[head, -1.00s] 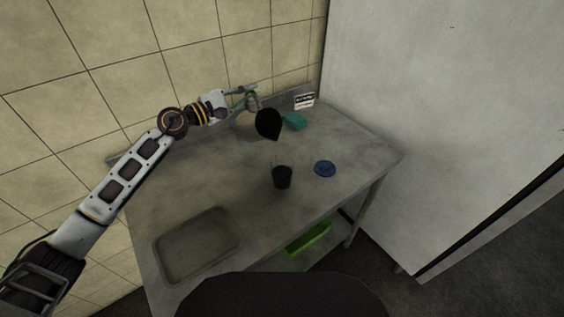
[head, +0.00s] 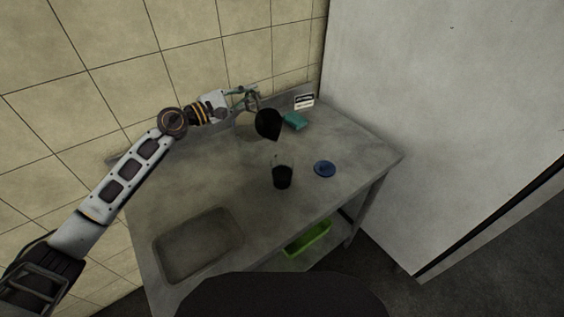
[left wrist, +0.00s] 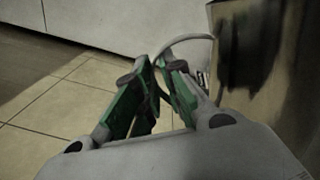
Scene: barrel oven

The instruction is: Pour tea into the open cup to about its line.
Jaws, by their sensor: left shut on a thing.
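My left gripper (head: 250,98) is shut on the handle (left wrist: 186,42) of a see-through jug with dark tea in it (head: 268,123). The jug hangs tilted above the worktop, beyond the open cup, with the dark tea gathered toward its lower side. In the left wrist view the green finger pads close around the handle, and the jug's streaked wall (left wrist: 258,50) fills the upper right. The clear open cup (head: 282,178) stands upright on the worktop with dark liquid in its lower part. I cannot make out its line or a stream. My right gripper is out of view.
A blue disc (head: 325,168) lies right of the cup. A teal block (head: 294,121) and a small sign (head: 304,101) sit at the back. A sunken basin (head: 198,244) is at the front left of the worktop (head: 225,185). A green tray (head: 309,240) is below.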

